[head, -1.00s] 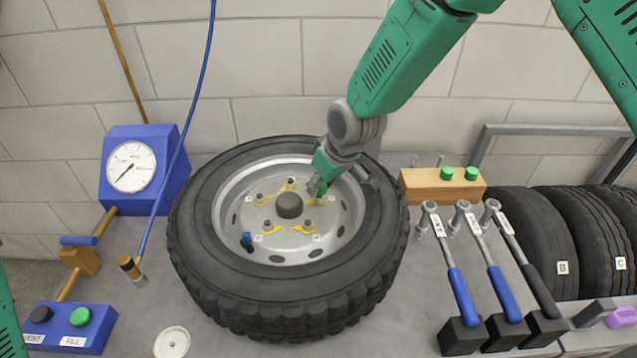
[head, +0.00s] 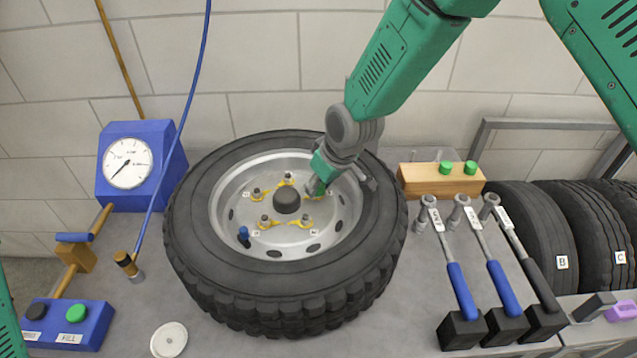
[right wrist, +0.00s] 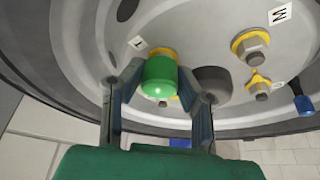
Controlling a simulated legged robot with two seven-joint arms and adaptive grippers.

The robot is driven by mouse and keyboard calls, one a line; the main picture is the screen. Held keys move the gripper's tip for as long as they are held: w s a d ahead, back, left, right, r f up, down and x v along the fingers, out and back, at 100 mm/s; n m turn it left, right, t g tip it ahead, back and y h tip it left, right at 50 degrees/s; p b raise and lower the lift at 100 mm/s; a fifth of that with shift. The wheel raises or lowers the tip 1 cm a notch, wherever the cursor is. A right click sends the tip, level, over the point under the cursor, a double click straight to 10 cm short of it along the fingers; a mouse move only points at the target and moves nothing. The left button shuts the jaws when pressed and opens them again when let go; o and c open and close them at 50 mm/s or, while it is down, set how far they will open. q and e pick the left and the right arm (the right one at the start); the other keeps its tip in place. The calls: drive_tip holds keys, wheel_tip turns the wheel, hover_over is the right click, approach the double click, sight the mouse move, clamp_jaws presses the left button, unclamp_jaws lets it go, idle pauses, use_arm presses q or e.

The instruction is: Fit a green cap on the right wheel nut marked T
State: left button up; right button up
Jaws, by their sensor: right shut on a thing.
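My right gripper (head: 319,188) reaches down into the wheel (head: 228,203) at the right-hand nut of the ring. In the right wrist view the gripper (right wrist: 158,95) is shut on a green cap (right wrist: 160,78), with a finger on each side. The cap is in line with a nut whose yellow pointer (right wrist: 162,52) shows behind it. The cap hides most of that nut, and I cannot tell if it is fully seated. A small white label (right wrist: 138,43) lies beside it; its letter is hard to read. My left gripper is out of view.
Two more green caps (head: 445,168) (head: 470,167) stand on a wooden block (head: 425,182). Several torque wrenches (head: 462,285) lie right of the wheel. A gauge box (head: 150,190) with a blue hose stands left. A white dish (head: 170,339) sits in front.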

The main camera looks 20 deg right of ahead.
drive_tip(key=shift+f, duration=0.5)
drive_tip(key=o, duration=1.3)
drive_tip(key=shift+o, duration=0.2)
drive_tip(key=shift+r, duration=0.15)
